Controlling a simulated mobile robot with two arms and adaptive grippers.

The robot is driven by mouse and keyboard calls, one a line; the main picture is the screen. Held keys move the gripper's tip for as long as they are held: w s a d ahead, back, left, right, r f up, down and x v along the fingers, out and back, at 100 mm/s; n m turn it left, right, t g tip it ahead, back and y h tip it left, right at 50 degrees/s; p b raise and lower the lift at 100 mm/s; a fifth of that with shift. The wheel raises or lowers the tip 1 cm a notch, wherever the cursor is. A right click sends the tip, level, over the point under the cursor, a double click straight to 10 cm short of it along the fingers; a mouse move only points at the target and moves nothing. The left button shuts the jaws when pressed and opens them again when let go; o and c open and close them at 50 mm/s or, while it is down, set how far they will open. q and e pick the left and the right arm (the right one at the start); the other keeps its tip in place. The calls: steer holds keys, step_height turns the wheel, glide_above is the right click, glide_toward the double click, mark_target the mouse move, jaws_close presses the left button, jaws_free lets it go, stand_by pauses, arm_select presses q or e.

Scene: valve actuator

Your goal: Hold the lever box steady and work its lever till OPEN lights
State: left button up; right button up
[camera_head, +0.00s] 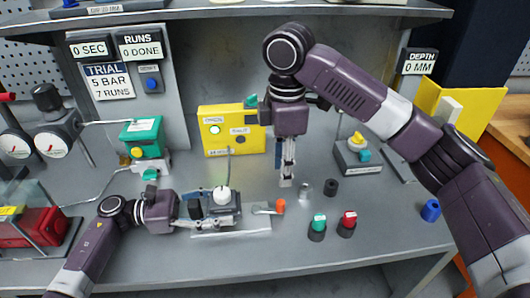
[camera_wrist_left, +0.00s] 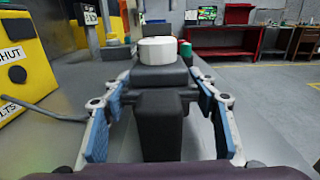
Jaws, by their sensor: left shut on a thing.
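The lever box (camera_head: 222,207), dark grey with a white round cap, sits on a pale plate on the bench. Its lever with an orange tip (camera_head: 280,206) lies to the right. My left gripper (camera_head: 203,208) is shut on the box's dark left part; in the left wrist view the dark body (camera_wrist_left: 160,110) is between the fingers. My right gripper (camera_head: 286,183) hangs pointing down, above and behind the orange tip, apart from it. Its fingers look close together, seen edge-on. The yellow lamp box (camera_head: 232,148) stands behind; its left lamp (camera_head: 214,129) glows pale green, the right lamp (camera_head: 240,139) is dark.
A green unit (camera_head: 144,138) and gauges stand left. A thin cable rises behind the lever box.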

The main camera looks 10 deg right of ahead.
arm_select(q)
steer(key=o, duration=1.9)
steer(key=shift+a, duration=0.1)
